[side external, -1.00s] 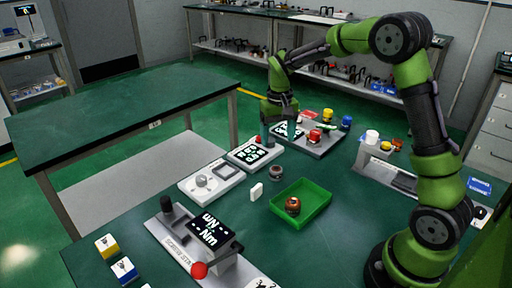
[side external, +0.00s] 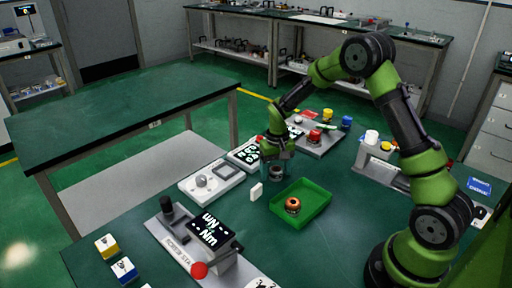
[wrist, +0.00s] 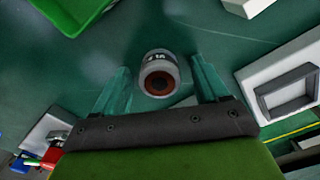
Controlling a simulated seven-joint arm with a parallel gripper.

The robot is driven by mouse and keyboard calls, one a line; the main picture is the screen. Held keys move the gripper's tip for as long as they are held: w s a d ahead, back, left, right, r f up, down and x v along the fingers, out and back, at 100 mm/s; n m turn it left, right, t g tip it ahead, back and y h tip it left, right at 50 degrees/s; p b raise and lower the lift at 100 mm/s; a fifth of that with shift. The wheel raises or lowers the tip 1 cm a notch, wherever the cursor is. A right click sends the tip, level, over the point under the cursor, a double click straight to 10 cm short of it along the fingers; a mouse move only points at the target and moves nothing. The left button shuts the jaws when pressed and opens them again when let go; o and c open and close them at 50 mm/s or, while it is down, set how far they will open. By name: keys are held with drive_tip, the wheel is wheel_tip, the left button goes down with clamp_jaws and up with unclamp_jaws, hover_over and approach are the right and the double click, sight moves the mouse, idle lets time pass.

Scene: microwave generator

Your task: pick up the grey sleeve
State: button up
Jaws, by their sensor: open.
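The grey sleeve (side external: 276,173) is a short grey cylinder standing on the green table, left of the green tray. In the wrist view the sleeve (wrist: 159,75) shows a reddish-brown ring with a dark hole on top and dark lettering on its side. My gripper (side external: 278,163) is right above it in the side view, and the fingers partly overlap its upper part there. In the wrist view my gripper's two fingers (wrist: 162,88) stand apart on either side of the sleeve, with gaps to both. The gripper is open and empty.
A green tray (side external: 318,212) holding an orange-and-dark round part (side external: 292,205) stands to the right. White panel units (side external: 211,182) stand to the left. A dark-screened station (side external: 212,229) is nearer the camera.

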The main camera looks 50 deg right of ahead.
drive_tip(key=shift+c, duration=0.3)
drive_tip(key=c, duration=1.1)
wheel_tip(320, 180, up, 9)
drive_tip(key=shift+r, duration=0.1)
drive_tip(key=s+a+r+n, duration=0.5)
drive_tip(key=s+a+r, duration=0.2)
drive_tip(key=a+r, duration=0.15)
drive_tip(key=m, duration=0.5)
hover_over(276, 168)
drive_tip(key=f, duration=0.8)
drive_tip(key=shift+s, duration=0.2)
drive_tip(key=shift+w+r, duration=0.15)
drive_tip(key=shift+w, duration=0.05)
